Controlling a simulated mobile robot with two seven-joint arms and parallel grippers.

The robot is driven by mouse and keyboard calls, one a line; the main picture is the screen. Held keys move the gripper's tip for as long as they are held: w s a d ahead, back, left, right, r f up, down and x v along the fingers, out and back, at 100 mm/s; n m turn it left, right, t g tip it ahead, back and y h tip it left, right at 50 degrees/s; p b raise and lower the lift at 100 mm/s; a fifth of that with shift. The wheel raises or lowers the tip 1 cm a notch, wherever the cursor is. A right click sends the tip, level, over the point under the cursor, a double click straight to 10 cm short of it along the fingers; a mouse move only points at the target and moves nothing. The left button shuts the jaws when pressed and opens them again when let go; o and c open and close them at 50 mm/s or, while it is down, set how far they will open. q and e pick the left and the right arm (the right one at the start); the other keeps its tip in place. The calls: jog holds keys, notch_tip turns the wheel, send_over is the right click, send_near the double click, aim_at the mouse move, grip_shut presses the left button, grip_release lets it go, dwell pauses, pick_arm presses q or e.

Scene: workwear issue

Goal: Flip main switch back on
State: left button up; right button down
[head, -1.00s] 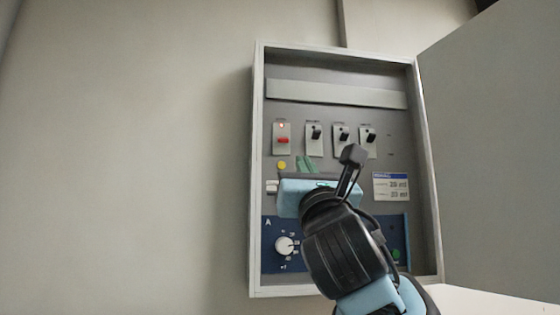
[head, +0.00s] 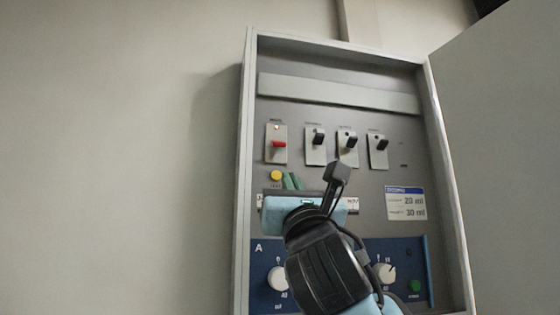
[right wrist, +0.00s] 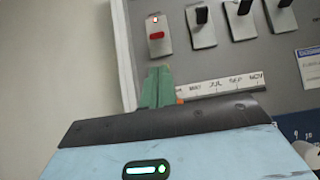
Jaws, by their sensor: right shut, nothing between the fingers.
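The main switch (head: 279,144) is a red lever on a pale plate at the upper left of the open cabinet's panel. Its lever sits lower on its plate than the black levers beside it, and a small red lamp (head: 277,127) glows above it. The red lever also shows in the right wrist view (right wrist: 156,36). My right gripper (head: 292,181) has its green fingers shut and empty, below and slightly right of the main switch, apart from it. The fingers also show in the right wrist view (right wrist: 157,86). My left gripper is not in view.
Several black-levered switches (head: 347,146) stand right of the red one. A yellow button (head: 276,175) is just left of my fingers. A label (head: 405,203) and a blue panel with knobs (head: 268,254) lie lower. The open cabinet door (head: 510,150) blocks the right side.

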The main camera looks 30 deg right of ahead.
aim_at(278, 144)
jog(key=x, duration=0.8)
jog(key=shift+w+d+r, duration=0.1)
jog(key=shift+w+r, duration=0.05)
jog(key=shift+r, duration=0.05)
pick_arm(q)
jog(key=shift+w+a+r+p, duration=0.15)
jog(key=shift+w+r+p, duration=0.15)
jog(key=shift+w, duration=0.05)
pick_arm(e)
jog(key=shift+x, duration=0.8)
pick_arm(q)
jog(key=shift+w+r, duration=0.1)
